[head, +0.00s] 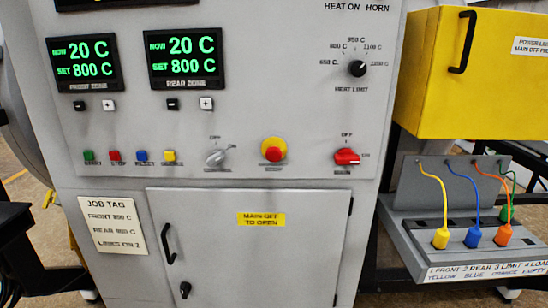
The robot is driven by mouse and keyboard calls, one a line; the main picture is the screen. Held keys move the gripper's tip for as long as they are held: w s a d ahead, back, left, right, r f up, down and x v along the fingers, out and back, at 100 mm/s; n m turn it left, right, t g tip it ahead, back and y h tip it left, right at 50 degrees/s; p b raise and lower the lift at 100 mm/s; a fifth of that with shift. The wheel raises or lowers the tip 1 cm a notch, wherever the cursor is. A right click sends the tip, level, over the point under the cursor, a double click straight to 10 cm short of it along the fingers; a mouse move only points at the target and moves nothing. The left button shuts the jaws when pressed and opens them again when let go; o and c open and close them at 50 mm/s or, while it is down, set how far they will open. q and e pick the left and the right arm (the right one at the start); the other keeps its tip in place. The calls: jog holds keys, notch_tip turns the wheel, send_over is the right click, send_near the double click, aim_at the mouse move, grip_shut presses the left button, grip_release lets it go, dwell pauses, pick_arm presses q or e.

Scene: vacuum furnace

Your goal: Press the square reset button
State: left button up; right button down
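The reset button (141,156) is a small blue square on the grey front panel, in the lower left row of buttons in the head view. It sits between the red button (114,156) and the yellow button (168,156), and its blurred label seems to read RESET. A green button (89,156) is at the left end of the row. Nothing covers or touches the blue button. Neither of my grippers can be made out in the head view.
Above are two green displays (82,62) with small black and white keys. To the right are a grey knob (216,157), a red-on-yellow mushroom button (273,150) and a red rotary switch (347,157). A shelf with coloured plugs (472,237) juts out at right.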

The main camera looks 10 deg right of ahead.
pick_arm(q)
grip_shut()
dwell(1.3)
